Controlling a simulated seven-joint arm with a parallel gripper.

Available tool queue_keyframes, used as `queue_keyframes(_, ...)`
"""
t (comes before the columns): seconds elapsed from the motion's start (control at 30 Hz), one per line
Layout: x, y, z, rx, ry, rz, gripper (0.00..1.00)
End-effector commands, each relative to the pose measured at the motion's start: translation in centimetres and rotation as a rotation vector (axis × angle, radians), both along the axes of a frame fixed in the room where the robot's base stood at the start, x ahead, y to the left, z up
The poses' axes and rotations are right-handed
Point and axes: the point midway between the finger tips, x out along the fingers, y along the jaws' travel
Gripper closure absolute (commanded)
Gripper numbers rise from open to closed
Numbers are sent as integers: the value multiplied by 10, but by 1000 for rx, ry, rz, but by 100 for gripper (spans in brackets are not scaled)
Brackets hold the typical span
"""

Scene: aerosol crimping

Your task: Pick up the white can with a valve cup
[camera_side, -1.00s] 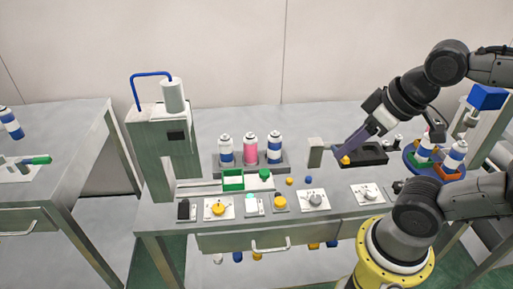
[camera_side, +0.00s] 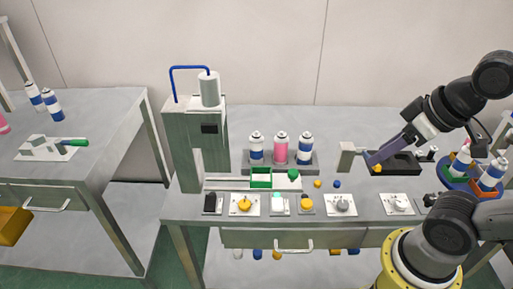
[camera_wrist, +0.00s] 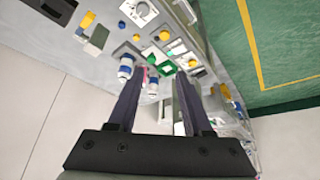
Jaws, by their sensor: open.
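White cans with blue bands stand upright at the left (camera_side: 257,150) and right (camera_side: 305,150) of a grey rack, with a pink can (camera_side: 281,150) between them. Two more white-and-blue cans stand on the blue round holder at the right, one behind (camera_side: 462,158) and one in front (camera_side: 492,177). Which can bears a valve cup is too small to tell. My gripper (camera_side: 370,160) is over the table, right of the rack and apart from the cans. In the wrist view my gripper (camera_wrist: 160,76) is open and empty, with rack cans visible beyond the fingers.
A grey press (camera_side: 205,140) with a blue hose stands left of the rack. A grey block (camera_side: 346,156) and a black tray (camera_side: 405,165) are near my gripper. Several knob plates, one with a yellow knob (camera_side: 244,204), line the front edge. The table behind the rack is clear.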

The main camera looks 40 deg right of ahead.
Motion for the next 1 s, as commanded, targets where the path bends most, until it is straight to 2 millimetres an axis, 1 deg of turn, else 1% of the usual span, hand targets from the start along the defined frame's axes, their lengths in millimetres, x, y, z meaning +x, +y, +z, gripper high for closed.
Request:
queue_keyframes(0.43, 0, 0, 0, 0, 0, 0, 50)
queue_keyframes(0.47, 0, 0, 0, 0, 0, 0, 46)
queue_keyframes(0.6, 0, 0, 0, 0, 0, 0, 21)
queue_keyframes(0.67, 0, 0, 0, 0, 0, 0, 10)
queue_keyframes(1.0, 0, 0, 0, -10, 0, 19, 10)
